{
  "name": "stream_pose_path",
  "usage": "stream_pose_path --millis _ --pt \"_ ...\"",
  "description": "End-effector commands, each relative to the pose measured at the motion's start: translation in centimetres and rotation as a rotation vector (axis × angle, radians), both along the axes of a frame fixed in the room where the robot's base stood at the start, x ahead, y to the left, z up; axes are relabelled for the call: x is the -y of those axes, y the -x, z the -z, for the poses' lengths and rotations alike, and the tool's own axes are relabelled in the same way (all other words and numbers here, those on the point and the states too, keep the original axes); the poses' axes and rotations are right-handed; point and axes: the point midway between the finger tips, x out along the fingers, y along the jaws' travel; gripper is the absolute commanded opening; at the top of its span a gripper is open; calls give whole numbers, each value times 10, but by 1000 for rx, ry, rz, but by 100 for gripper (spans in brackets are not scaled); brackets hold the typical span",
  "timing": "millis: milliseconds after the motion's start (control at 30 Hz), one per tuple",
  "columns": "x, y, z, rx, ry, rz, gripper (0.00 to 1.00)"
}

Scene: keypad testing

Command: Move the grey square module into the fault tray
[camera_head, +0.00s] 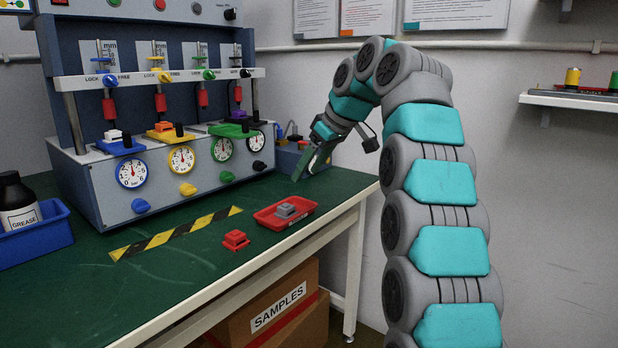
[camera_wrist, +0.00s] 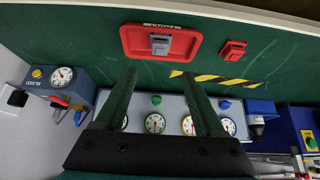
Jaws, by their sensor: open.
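A grey square module (camera_head: 287,210) lies inside the red tray (camera_head: 263,216) near the right front edge of the green table. The tray's label is too small to read surely. My gripper (camera_head: 308,170) is open and empty, above and behind the tray in the head view. In the wrist view its two fingers (camera_wrist: 158,80) are spread, with nothing between them, and the tray lies beyond the tips.
A red square module (camera_head: 235,240) sits on the table beside the tray. A yellow-black strip (camera_head: 175,236) lies to the left. The test bench (camera_head: 160,170) with dials and levers stands behind. A blue bin (camera_head: 38,240) with a grease bottle is far left.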

Motion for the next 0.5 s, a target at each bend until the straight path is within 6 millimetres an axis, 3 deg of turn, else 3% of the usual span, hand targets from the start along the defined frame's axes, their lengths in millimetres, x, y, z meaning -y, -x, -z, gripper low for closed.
stream_pose_path --millis 333,500 --pt "1 2 -1 -5 0 3 71" --pt "6 14 4 -47 -5 43 71"
